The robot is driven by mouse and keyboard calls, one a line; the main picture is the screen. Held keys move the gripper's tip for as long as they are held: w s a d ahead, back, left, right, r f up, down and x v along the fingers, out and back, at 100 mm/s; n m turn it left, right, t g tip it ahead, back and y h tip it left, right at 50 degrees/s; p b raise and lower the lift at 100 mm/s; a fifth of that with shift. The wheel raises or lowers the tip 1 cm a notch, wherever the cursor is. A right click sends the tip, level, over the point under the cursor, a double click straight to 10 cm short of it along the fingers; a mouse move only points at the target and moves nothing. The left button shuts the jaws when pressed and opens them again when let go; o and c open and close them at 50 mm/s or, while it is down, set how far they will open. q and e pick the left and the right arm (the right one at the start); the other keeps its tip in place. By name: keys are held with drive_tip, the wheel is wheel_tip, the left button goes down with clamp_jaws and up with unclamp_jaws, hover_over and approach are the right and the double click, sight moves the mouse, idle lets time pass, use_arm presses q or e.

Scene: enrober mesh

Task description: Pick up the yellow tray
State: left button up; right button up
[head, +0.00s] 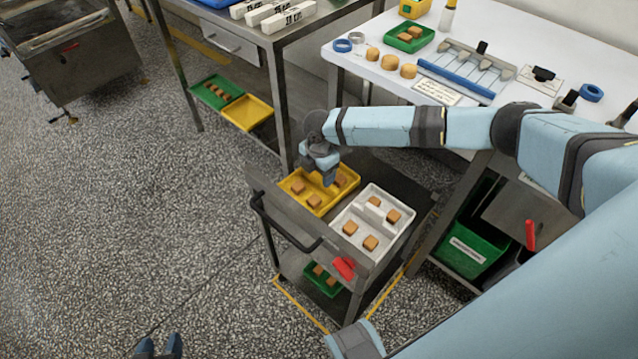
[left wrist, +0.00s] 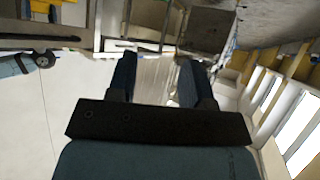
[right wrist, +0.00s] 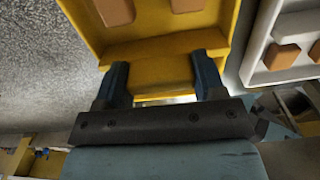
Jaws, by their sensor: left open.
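A yellow tray (head: 328,207) with brown blocks in it lies on top of the cart, beside a white tray. My right gripper (head: 318,176) is over the tray's far left end in the head view. In the right wrist view the yellow tray's end wall (right wrist: 165,45) lies just ahead of my right gripper (right wrist: 161,78), whose fingers are apart. I cannot tell whether they touch the tray. My left gripper (head: 158,347) is low at the bottom left of the head view, away from the cart. Its open, empty fingers (left wrist: 157,72) show in the left wrist view.
The white tray (head: 385,190) with brown blocks lies right of the yellow one. The cart's dark handle (head: 285,232) is at its near left. A second, empty yellow tray (head: 247,112) and a green tray (head: 216,90) sit on a low shelf. Open floor lies left.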

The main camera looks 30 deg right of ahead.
drive_tip(key=c, duration=0.7)
drive_tip(key=shift+r, duration=0.55)
use_arm(q)
drive_tip(key=p, duration=0.3)
drive_tip(key=shift+s+a+r+g+p, duration=0.15)
drive_tip(key=shift+a+r+g+p, duration=0.1)
drive_tip(key=shift+r+g+p, duration=0.05)
use_arm(e)
wheel_tip(320, 180, up, 19)
drive_tip(key=shift+r, duration=0.1)
